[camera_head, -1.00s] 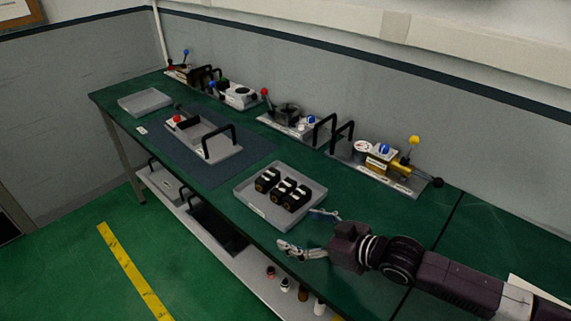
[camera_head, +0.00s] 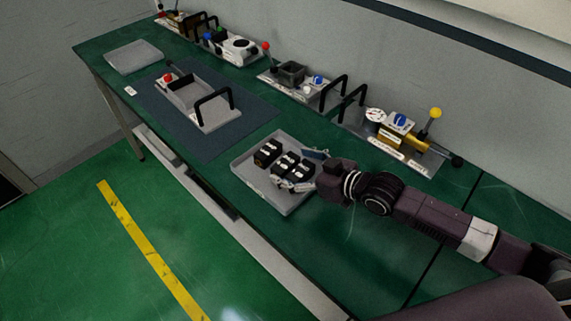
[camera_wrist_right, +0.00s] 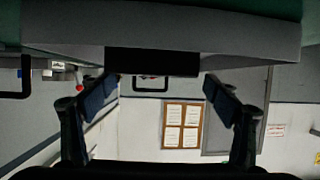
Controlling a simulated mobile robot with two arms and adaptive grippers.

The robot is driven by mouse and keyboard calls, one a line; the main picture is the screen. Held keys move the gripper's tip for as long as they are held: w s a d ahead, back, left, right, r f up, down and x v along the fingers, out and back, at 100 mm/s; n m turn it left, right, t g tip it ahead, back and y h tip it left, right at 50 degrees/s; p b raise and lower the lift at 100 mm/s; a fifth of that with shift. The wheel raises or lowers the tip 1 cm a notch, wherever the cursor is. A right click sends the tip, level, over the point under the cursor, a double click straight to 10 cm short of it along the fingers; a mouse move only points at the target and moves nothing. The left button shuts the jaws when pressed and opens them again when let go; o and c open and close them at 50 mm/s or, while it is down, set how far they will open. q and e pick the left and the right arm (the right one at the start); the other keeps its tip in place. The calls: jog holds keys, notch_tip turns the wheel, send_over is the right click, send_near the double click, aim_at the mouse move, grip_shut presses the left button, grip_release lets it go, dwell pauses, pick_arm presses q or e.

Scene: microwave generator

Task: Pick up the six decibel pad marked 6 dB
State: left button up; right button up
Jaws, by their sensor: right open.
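Three black pads with white markings lie in a grey tray (camera_head: 245,171) on the green bench: a left one (camera_head: 267,153), a middle one (camera_head: 284,164) and a right one (camera_head: 300,174). Their markings are too small to read, so I cannot tell which is the 6 dB pad. My right gripper (camera_head: 304,170) is open over the tray's right side, its fingers near the right pad and partly covering it. In the right wrist view the open fingers (camera_wrist_right: 160,94) have a dark block (camera_wrist_right: 152,62) beyond them, between their tips. My left gripper is not in view.
Behind the tray stands a fixture with a yellow-knobbed lever (camera_head: 434,113) and a black handle. A handled grey unit (camera_head: 215,117) sits on a blue mat (camera_head: 160,110) to the left. An empty grey tray (camera_head: 133,57) lies at the far left. The bench front edge is close to the pad tray.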

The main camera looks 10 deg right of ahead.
aim_at(286, 162)
jog(key=x, duration=0.3)
jog(key=shift+w+d+r+p, duration=0.1)
jog(key=shift+w+p, duration=0.2)
jog(key=shift+w, duration=0.1)
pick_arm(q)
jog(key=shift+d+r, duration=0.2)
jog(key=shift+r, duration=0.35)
pick_arm(e)
jog(key=c, duration=1.3)
